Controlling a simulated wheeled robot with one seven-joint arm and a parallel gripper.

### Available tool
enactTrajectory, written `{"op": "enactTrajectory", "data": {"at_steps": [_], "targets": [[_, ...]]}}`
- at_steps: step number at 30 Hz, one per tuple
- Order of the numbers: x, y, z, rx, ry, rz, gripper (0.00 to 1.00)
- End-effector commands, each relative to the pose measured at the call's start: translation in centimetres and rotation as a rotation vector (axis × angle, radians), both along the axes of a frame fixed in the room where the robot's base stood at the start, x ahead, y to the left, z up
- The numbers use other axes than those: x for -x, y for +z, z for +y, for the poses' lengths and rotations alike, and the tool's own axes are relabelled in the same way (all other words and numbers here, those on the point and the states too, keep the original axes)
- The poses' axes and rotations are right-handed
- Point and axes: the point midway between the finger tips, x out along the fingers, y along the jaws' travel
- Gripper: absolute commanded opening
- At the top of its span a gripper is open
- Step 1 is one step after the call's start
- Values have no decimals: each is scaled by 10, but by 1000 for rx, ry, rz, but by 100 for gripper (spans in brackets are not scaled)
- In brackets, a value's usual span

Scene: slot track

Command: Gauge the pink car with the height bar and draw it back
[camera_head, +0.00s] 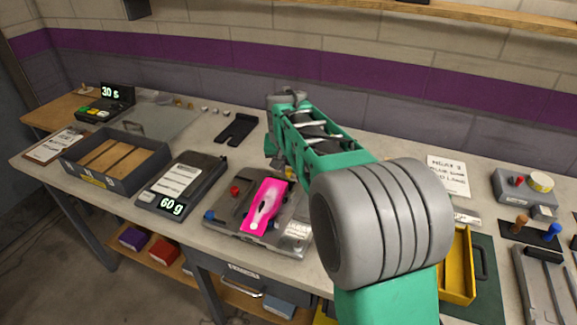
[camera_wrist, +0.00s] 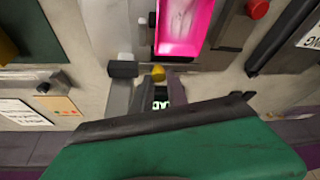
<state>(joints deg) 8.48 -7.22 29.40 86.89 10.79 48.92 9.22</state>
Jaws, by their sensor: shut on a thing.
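The pink car (camera_head: 265,206) lies on a grey gauge fixture (camera_head: 222,234) at the middle of the bench. In the wrist view the pink car (camera_wrist: 183,25) shows at the top edge, partly cut off. My gripper (camera_wrist: 158,78) is at the back end of the fixture, just beyond the car. It is shut on a small part there with a yellow end, seemingly the height bar (camera_wrist: 158,70). My own arm hides much of this spot in the head view, and the bar's height over the car cannot be told.
A scale (camera_head: 180,182) reading 60 g stands left of the fixture, then a grey tray (camera_head: 117,176) with wooden blocks. A red knob (camera_head: 235,189) and a blue knob (camera_head: 209,215) sit on the fixture's left side. A yellow bin (camera_head: 457,264) stands right of my arm.

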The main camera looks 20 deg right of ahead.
Motion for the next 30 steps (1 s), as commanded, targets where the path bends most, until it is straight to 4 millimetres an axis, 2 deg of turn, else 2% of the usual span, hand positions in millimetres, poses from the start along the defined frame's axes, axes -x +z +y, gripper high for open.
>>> {"op": "enactTrajectory", "data": {"at_steps": [4,11,20,21,24,30], "targets": [[1,8,1,-2,1,7,0],[1,48,1,-1,1,6,0],[2,48,1,-2,1,8,0],[2,48,0,-2,1,8,21],[1,48,0,-2,1,6,28],[1,49,0,-1,0,3,28]]}}
